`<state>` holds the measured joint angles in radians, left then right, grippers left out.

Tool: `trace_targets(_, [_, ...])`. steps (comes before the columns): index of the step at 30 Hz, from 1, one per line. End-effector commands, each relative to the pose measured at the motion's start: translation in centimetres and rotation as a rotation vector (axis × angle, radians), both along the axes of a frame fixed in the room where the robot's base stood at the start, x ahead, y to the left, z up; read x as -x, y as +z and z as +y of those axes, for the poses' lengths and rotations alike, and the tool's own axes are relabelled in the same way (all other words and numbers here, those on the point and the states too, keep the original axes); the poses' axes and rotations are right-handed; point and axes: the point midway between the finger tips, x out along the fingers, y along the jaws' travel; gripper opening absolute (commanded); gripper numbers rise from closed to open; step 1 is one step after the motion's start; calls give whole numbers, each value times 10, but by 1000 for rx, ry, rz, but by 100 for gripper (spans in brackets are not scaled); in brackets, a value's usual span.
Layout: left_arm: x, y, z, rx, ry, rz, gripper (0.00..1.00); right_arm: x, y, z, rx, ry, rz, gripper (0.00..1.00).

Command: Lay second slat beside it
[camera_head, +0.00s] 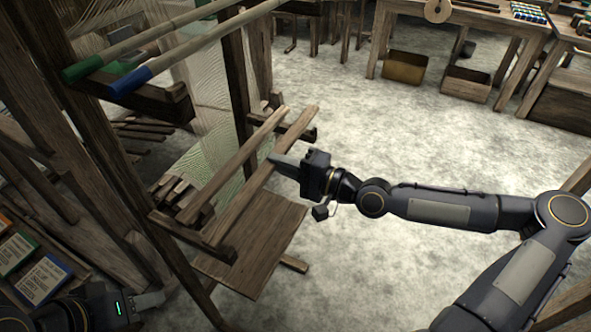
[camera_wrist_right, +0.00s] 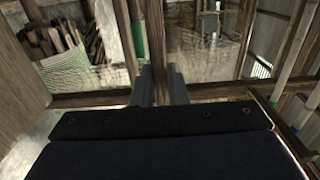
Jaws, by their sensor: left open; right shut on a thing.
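Two long wooden slats lie close to parallel across the loom frame in the head view. The first slat (camera_head: 236,160) is the left one. The second slat (camera_head: 241,200) is just to its right, with a narrow gap between them. My right gripper (camera_head: 274,160) is shut on the second slat near its middle. In the right wrist view the slat (camera_wrist_right: 154,40) stands between the fingers (camera_wrist_right: 160,85). Both slats' ends are at the side rails; whether the second rests fully on them I cannot tell. My left gripper (camera_head: 150,299) is open and empty at the lower left.
A green-tipped rod (camera_head: 130,42) and a blue-tipped rod (camera_head: 190,48) cross the loom above. Short wood pieces (camera_head: 172,193) lie left of the slats. A bench seat (camera_head: 258,235) is below. Tables and an open box (camera_head: 404,68) stand far back. The floor between is clear.

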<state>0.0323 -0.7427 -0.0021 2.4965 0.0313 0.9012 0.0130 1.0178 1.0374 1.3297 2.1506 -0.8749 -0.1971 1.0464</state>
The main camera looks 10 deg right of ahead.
Motion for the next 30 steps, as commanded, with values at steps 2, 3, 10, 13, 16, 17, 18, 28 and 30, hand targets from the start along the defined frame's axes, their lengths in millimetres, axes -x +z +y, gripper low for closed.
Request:
trace_targets(2, [0,-5,0,0,0,0,45,-6,-2,9,3,3,-2,0])
trace_targets(3, [0,-6,0,0,0,0,45,-9,-3,13,3,3,-2,0])
trace_targets(10, [0,-14,0,0,0,0,45,-25,-4,35,1,3,-2,0])
trace_targets(13, [0,-17,0,0,0,0,45,-32,-5,45,0,1,-2,0])
trace_targets(16, [0,-28,0,0,0,0,45,-35,-18,47,0,-1,1,0])
trace_targets(17, [0,-31,0,0,0,0,45,-35,-21,47,-1,-1,2,0])
trace_targets(18, [0,-34,0,0,0,0,45,-35,-26,47,-1,-1,1,0])
trace_targets(28, [0,-54,0,0,0,0,45,-34,-51,47,-1,-1,1,0])
trace_targets(30, [0,-55,0,0,0,0,45,-34,-53,47,-1,0,1,0])
